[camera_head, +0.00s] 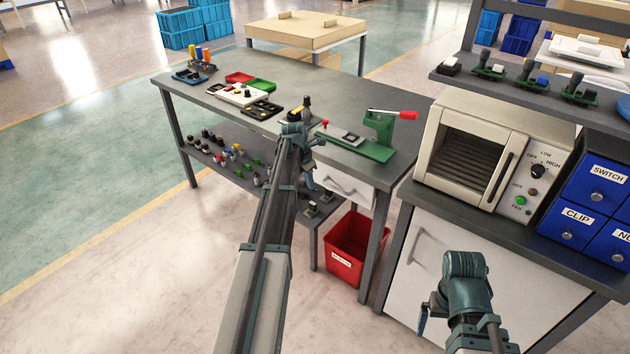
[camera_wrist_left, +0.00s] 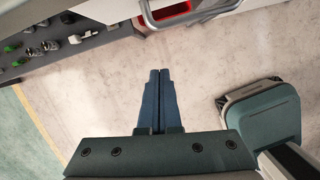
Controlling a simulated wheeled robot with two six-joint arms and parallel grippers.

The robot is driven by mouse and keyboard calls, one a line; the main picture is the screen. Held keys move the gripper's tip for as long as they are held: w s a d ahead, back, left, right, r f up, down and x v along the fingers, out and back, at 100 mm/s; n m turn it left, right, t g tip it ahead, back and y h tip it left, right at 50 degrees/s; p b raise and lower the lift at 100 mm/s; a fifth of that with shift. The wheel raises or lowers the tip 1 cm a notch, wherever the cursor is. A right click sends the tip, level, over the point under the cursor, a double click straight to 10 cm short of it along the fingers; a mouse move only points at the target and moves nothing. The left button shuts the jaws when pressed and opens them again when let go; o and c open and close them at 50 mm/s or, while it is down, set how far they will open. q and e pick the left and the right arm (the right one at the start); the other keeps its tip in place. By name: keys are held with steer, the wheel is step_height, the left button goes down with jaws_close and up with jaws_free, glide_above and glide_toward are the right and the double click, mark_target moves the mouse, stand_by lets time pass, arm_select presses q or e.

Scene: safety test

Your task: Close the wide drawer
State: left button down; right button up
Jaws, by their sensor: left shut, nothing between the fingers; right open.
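A white drawer front (camera_head: 345,186) shows under the right part of the grey workbench top, partly hidden by my left arm. I cannot tell how far out it stands. In the left wrist view a pale front (camera_wrist_left: 105,8) with a grey loop handle (camera_wrist_left: 166,20) is at the top edge. My left gripper (camera_head: 309,182) is by the bench's front edge, left of the drawer front. In the wrist view its blue fingers (camera_wrist_left: 160,72) are together and empty, apart from the handle. My right gripper (camera_head: 423,318) is open, low in front of the white cabinet, its fingers mostly hidden.
A red bin (camera_head: 353,250) stands below the drawer. A green press (camera_head: 380,130) is on the bench, and a lower shelf (camera_head: 215,160) holds small parts. A white cabinet (camera_head: 480,275) with an oven (camera_head: 475,155) is at right. The floor at left is clear.

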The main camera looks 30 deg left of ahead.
arm_select(q)
steer(key=p+v, duration=0.5)
steer(key=v, duration=0.2)
steer(key=shift+r+p, duration=0.15)
steer(key=shift+p, duration=0.25)
steer(key=s+d+r+m+g+p, duration=0.1)
steer(key=s+d+m, duration=0.55)
steer(key=d, duration=0.65)
steer(key=s+d+r+m+g+p, duration=0.1)
steer(key=s+d+m+p, duration=0.15)
steer(key=d+m, duration=0.85)
steer(key=s+d+r+m+y+p, duration=0.1)
steer(key=s+d+r+m+y, duration=0.1)
steer(key=s+d+m, duration=1.4)
steer(key=shift+s+r+m+g+p, duration=0.3)
steer(key=shift+s+m+g, duration=0.1)
steer(key=shift+s+m, duration=0.85)
